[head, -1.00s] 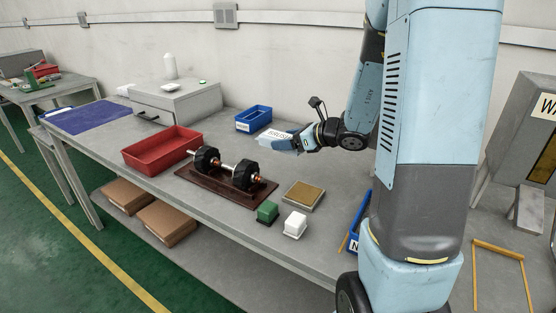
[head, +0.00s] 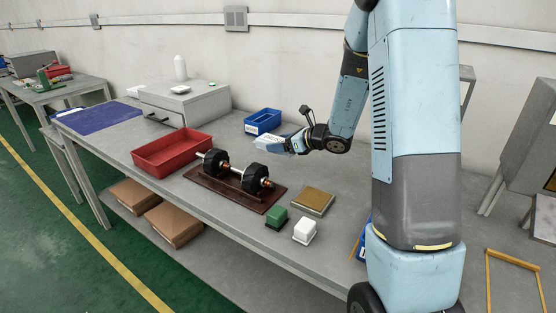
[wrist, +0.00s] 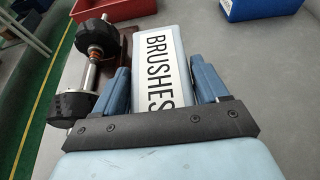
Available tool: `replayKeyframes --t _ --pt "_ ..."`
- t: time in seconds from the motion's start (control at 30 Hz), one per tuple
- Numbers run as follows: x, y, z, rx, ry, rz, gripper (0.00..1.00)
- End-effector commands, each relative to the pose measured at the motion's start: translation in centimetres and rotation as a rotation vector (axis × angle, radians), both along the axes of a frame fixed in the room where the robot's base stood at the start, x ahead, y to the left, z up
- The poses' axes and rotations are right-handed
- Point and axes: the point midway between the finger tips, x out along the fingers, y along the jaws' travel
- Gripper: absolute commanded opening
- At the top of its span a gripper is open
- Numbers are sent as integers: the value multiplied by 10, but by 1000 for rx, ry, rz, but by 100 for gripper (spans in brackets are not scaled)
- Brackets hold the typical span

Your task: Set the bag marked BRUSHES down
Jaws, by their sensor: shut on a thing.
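The bag marked BRUSHES (wrist: 160,58) is a pale blue block with a white label in the wrist view. My gripper (wrist: 161,88) is shut on it, with a blue finger on each side. In the head view my gripper (head: 294,146) holds the bag (head: 272,145) over the grey bench (head: 345,180), behind the black-and-silver part and in front of the blue bin. The head view does not clearly show whether the bag touches the bench top.
A blue bin (head: 262,121) stands just behind the bag. A red tray (head: 172,152) and a shaft with black rotors on a brown board (head: 236,190) lie left. A green block (head: 276,217), a white block (head: 304,231) and a tan-topped plate (head: 313,201) sit in front.

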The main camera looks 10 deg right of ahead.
Motion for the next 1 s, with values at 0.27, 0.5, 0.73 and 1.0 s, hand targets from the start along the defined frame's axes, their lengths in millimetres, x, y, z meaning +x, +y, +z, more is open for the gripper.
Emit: replayKeyframes --t 0.27,0.5,0.73,1.0 --pt "29 8 -38 0 2 1 36" --pt "40 10 -52 0 0 0 36" --pt "46 12 -68 0 3 1 36" --pt "46 12 -89 0 -1 0 36"
